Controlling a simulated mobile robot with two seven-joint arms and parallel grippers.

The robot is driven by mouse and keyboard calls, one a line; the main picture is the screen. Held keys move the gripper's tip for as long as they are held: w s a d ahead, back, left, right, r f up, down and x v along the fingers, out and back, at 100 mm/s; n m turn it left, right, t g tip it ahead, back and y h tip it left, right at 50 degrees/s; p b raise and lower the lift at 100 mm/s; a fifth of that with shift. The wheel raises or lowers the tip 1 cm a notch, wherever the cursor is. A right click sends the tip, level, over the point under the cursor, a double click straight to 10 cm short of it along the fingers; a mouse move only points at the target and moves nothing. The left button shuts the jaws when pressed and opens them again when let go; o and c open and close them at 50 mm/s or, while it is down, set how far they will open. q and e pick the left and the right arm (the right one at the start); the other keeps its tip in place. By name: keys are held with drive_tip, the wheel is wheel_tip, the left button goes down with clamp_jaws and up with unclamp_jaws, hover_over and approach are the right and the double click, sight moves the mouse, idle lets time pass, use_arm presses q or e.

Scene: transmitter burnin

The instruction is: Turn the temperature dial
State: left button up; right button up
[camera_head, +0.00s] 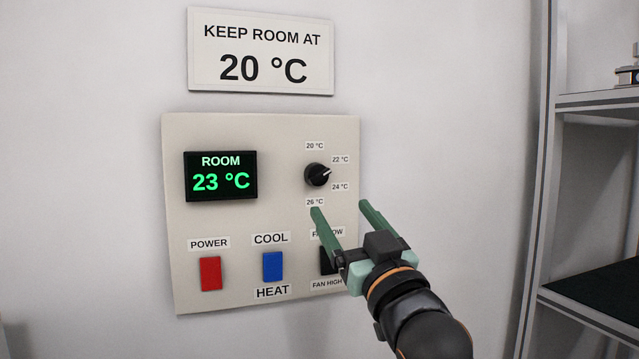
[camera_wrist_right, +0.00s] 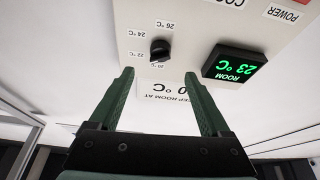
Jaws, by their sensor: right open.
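The temperature dial (camera_head: 317,175) is a round black knob with a white pointer line on a beige wall panel (camera_head: 280,140). Labels from 20 °C to 26 °C sit around its right side. The pointer aims right and slightly up, roughly toward the 22 °C label (camera_head: 340,159). My right gripper (camera_head: 339,207) is open and empty, below and right of the dial in the head view, apart from it. In the right wrist view the dial (camera_wrist_right: 160,49) shows beyond the gap between the fingers (camera_wrist_right: 159,76). My left gripper is not in view.
The display (camera_head: 221,176) reads ROOM 23 °C. A sign (camera_head: 261,52) above reads KEEP ROOM AT 20 °C. Below are a red power switch (camera_head: 210,273), a blue cool/heat switch (camera_head: 273,266) and a black fan switch (camera_head: 325,262), partly hidden by my gripper. A metal shelf (camera_head: 590,100) stands right.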

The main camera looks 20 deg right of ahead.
sight(322, 184)
drive_tip(key=p+x, duration=0.1)
drive_tip(key=x, duration=0.9)
drive_tip(key=shift+w+f+p, duration=0.1)
drive_tip(key=shift+f+p, duration=0.05)
drive_tip(key=shift+p, duration=0.25)
clamp_jaws()
